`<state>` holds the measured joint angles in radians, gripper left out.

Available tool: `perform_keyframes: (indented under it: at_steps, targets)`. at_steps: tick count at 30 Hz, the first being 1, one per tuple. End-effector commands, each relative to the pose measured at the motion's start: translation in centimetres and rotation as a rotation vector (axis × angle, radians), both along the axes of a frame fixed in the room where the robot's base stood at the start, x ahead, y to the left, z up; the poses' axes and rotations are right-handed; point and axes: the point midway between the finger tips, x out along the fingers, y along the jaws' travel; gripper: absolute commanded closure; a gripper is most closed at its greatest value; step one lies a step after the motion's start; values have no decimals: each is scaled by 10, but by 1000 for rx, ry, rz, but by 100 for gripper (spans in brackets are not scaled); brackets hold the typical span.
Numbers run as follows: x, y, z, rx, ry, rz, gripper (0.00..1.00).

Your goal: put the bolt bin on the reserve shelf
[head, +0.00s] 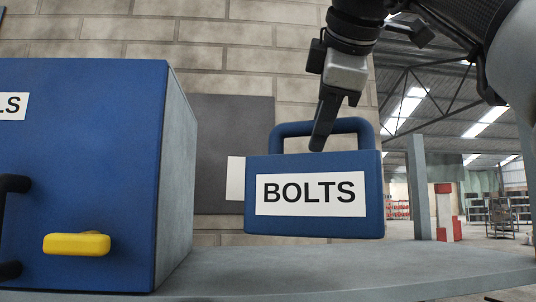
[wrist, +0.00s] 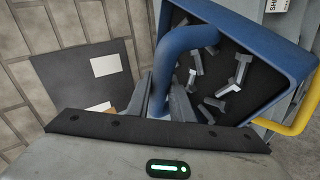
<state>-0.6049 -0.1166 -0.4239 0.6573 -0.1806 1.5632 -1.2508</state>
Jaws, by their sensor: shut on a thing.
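The bolt bin (head: 263,219) is a blue box with a white BOLTS label and a blue arched handle. My gripper (head: 319,140) is shut on its handle from above. The bin hangs almost level in the head view, with its underside over the grey ledge (head: 400,268). In the wrist view the bin (wrist: 297,58) is open-topped with several grey bolts inside on a dark floor. Its handle (wrist: 184,42) runs down between my fingers (wrist: 170,103). I cannot tell which surface is the reserve shelf.
A large blue cabinet (head: 95,185) with grey sides, a yellow handle (head: 77,244) and a partly seen label stands at left. A dark panel (head: 218,140) with a white sheet is on the block wall behind the bin. The ledge beneath the bin looks clear.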

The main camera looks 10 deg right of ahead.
Motion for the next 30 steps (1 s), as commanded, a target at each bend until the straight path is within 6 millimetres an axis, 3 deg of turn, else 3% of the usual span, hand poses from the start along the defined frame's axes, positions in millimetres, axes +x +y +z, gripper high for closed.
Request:
perform_keyframes:
  at_steps: [12, 20, 25, 30]
  targets:
    - [-2, 4, -40, -11, -14, 8, 100]
    - [-2, 3, -53, -10, -15, 6, 100]
    - [-2, 4, -75, -10, -14, 8, 100]
    - [-2, 4, -84, -11, -15, 8, 100]
